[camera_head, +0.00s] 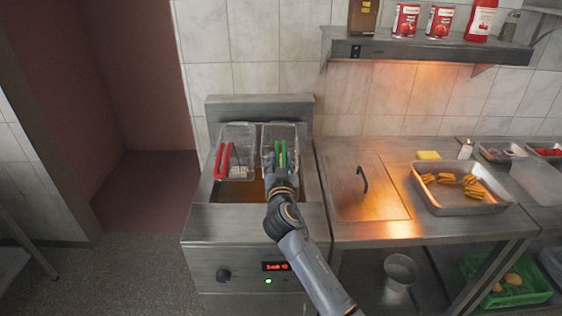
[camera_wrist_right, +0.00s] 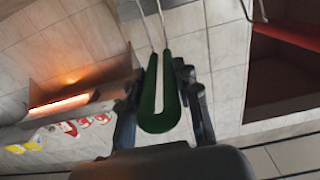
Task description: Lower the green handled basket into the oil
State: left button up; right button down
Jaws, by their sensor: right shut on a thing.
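The green handle (camera_head: 281,153) belongs to the right wire basket (camera_head: 280,131) at the fryer. My right gripper (camera_head: 281,168) is shut on this handle. The right wrist view shows the green handle (camera_wrist_right: 160,95) between the fingers of my right gripper (camera_wrist_right: 163,90), with wire rods running up from it. The oil (camera_head: 240,191) shows as a brown surface in the fryer (camera_head: 255,215). My arm and gripper hide part of the well below the basket, so I cannot tell how far the basket is above the oil. My left gripper is not in view.
A red-handled basket (camera_head: 237,140) sits at the left side of the fryer, beside the green-handled one. A metal counter (camera_head: 350,232) with a lidded well (camera_head: 367,190) and a food tray (camera_head: 462,207) adjoins on the right. A shelf (camera_head: 430,48) with cans and bottles hangs above.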

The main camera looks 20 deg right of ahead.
notch_tip(320, 180, up, 5)
jog(key=shift+f+p, duration=0.2)
jog(key=shift+p, duration=1.05)
jog(key=shift+s, duration=0.15)
jog(key=shift+v, duration=2.35)
